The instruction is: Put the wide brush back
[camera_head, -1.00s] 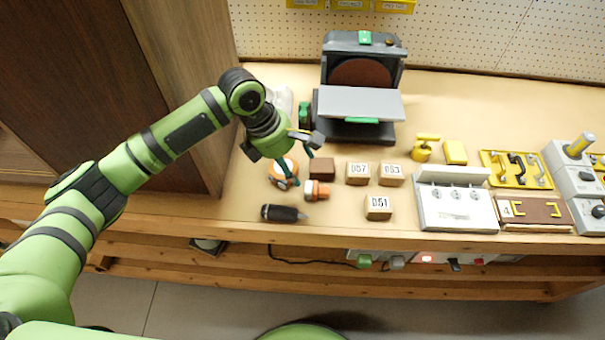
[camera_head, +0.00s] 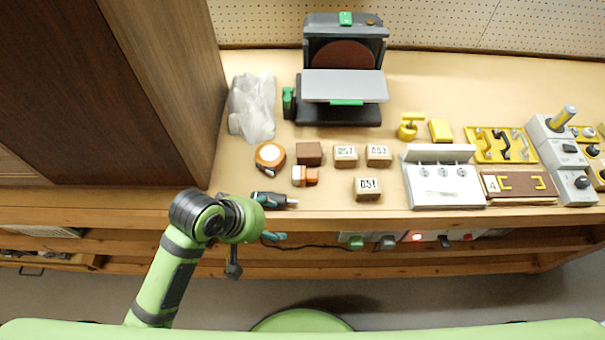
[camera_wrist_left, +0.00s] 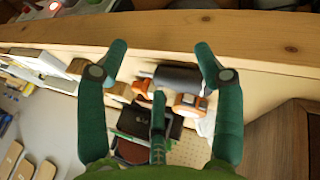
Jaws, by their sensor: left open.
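I cannot pick out a wide brush with certainty in either view. A dark cylinder with a narrow tip (camera_head: 276,199) lies near the bench's front edge; it also shows in the wrist view (camera_wrist_left: 178,77), beyond my fingers. My left gripper (camera_head: 272,218) is at the front edge in the head view, partly hidden by its own wrist. In the wrist view the left gripper (camera_wrist_left: 160,52) has its teal fingers spread, with nothing held between them. My right gripper is not in view.
An orange and white piece (camera_head: 304,176), a round orange tape measure (camera_head: 270,156) and several wooden blocks (camera_head: 367,188) stand just behind. A sander (camera_head: 342,85) and a crumpled clear bag (camera_head: 252,107) are further back. A tall cabinet (camera_head: 165,90) bounds the left.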

